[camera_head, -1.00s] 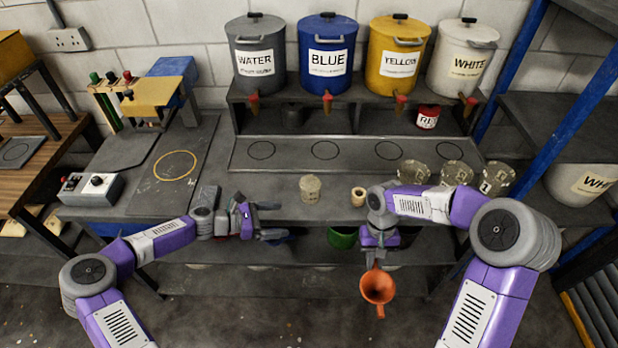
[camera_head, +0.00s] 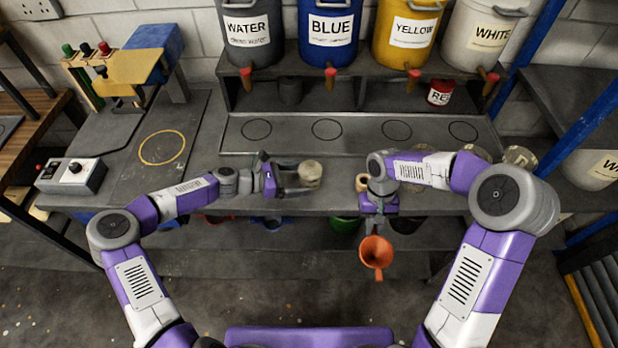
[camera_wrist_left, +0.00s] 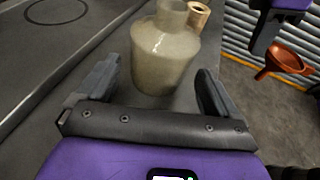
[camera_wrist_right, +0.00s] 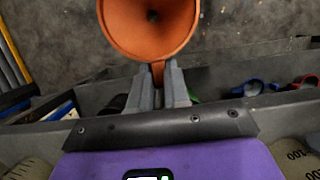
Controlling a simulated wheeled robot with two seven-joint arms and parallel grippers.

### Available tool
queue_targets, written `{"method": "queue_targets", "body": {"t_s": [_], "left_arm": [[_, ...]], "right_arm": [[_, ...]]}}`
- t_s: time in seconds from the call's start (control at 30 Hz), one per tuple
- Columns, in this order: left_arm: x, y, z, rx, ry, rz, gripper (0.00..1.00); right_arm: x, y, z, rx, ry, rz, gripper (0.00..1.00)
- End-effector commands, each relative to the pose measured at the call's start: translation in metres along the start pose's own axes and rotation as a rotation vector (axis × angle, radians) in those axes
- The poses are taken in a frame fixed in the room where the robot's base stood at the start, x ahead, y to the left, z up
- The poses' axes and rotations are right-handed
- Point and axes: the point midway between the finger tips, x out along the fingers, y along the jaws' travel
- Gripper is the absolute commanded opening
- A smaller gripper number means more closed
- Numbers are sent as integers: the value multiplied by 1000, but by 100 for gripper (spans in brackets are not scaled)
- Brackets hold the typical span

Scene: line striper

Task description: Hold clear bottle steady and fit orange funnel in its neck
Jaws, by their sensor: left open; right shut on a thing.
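The clear bottle (camera_head: 311,173) stands upright on the bench and looks murky beige; in the left wrist view its body (camera_wrist_left: 166,55) and open neck show between my fingers. My left gripper (camera_head: 300,178) is open around the bottle's near sides, with a gap on both sides in the left wrist view (camera_wrist_left: 160,85). My right gripper (camera_head: 377,226) is shut on the orange funnel (camera_head: 376,252) and holds it in front of the bench edge, right of the bottle and lower in the head view. The right wrist view shows the funnel's wide mouth (camera_wrist_right: 150,25) beyond the closed fingers (camera_wrist_right: 158,88).
A small tan ring-like item (camera_wrist_left: 198,14) stands just behind the bottle. Labelled buckets (camera_head: 332,25) with taps line the shelf behind. A control box (camera_head: 72,175) sits at the bench's left. Coloured items sit on the lower shelf.

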Motion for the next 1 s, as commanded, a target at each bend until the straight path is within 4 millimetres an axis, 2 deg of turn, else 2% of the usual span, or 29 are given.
{"method": "queue_targets", "body": {"t_s": [0.1, 0.3, 0.67, 0.9, 1.0], "left_arm": [[16, 0, 0, 1, 1, -1, 94], [29, 0, 1, 2, 1, 0, 94], [32, 0, 1, 1, 1, 1, 94], [31, 0, 1, 1, 1, 1, 59], [31, 0, 1, 1, 1, 1, 58]], "right_arm": [[2, 0, -1, 0, 1, 0, 0], [5, 0, -2, 0, 1, 0, 0], [5, 0, -2, 0, 1, 0, 0], [5, 0, -2, 0, 1, 0, 0], [5, 0, -2, 0, 1, 0, 0]]}}
